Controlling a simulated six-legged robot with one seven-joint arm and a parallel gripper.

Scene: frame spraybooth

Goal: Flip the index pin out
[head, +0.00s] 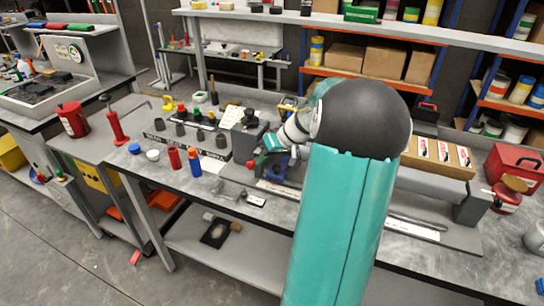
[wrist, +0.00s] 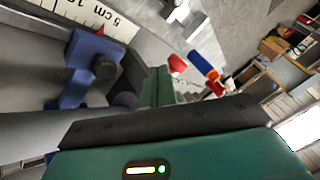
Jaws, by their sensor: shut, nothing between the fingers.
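A blue bracket (wrist: 88,65) with a dark round knob (wrist: 105,66) sits beside a white scale marked in cm (wrist: 95,12) in the wrist view. A small red pointer shows at the scale's edge. I cannot tell for sure which part is the index pin. The blue bracket also shows in the head view (head: 276,172), partly hidden by my arm. My gripper (wrist: 158,84) is shut and empty, to the right of the bracket in the wrist view and apart from the knob. In the head view my gripper (head: 272,143) is above the bracket.
A red bottle (head: 175,158) and a blue bottle (head: 194,162) stand left of my gripper on the bench. A dark block with several knobs (head: 195,135) is behind them. A wooden box (head: 440,155) is on the right. A long metal rail (head: 415,222) runs along the bench front.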

